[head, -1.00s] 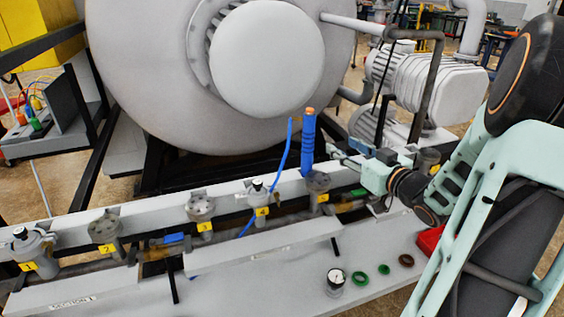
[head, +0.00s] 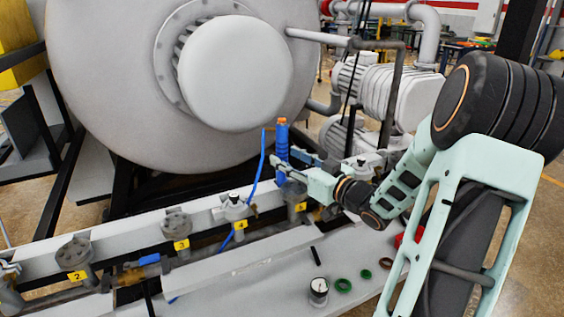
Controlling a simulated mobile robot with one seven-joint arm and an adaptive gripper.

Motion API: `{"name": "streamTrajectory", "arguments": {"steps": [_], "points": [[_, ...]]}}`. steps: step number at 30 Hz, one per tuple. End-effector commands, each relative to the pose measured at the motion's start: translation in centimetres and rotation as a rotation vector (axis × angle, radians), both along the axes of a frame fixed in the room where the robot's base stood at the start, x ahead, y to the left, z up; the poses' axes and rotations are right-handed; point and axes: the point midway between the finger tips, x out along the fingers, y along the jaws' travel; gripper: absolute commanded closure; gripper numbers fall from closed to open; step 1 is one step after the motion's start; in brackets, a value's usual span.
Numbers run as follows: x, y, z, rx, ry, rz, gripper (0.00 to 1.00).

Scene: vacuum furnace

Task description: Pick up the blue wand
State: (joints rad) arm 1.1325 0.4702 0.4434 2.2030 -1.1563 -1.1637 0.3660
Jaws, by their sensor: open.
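The blue wand (head: 282,139) stands upright with an orange tip, in front of the large grey furnace door, behind the pipe rail near the yellow label 5. A thin blue hose rises just to its left. My gripper (head: 282,166) reaches in from the right at the wand's lower part, its fingers open. The fingers overlap the wand's lower part in the picture; whether they surround or touch it is too small to tell.
The grey rail carries several valve fittings with yellow number labels, such as valve 3 (head: 177,228). The shelf below holds a round gauge (head: 318,291), green rings (head: 343,285) and a red object (head: 409,236). The furnace door (head: 110,100) is close behind the wand. Pumps (head: 400,95) stand behind right.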

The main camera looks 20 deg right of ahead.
Motion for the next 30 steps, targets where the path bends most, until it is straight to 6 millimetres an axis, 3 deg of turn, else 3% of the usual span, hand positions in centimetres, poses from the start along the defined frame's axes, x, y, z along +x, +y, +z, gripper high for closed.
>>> {"name": "streamTrajectory", "arguments": {"steps": [6,13,25,30], "points": [[2.4,0.7,0.0,0.002,0.001,-0.001,0.56],[2.5,0.7,0.0,0.001,0.0,-0.001,0.56],[2.5,0.7,0.0,0.001,0.001,-0.001,0.99],[2.5,0.7,0.1,0.0,-0.001,-0.001,1.0]]}}
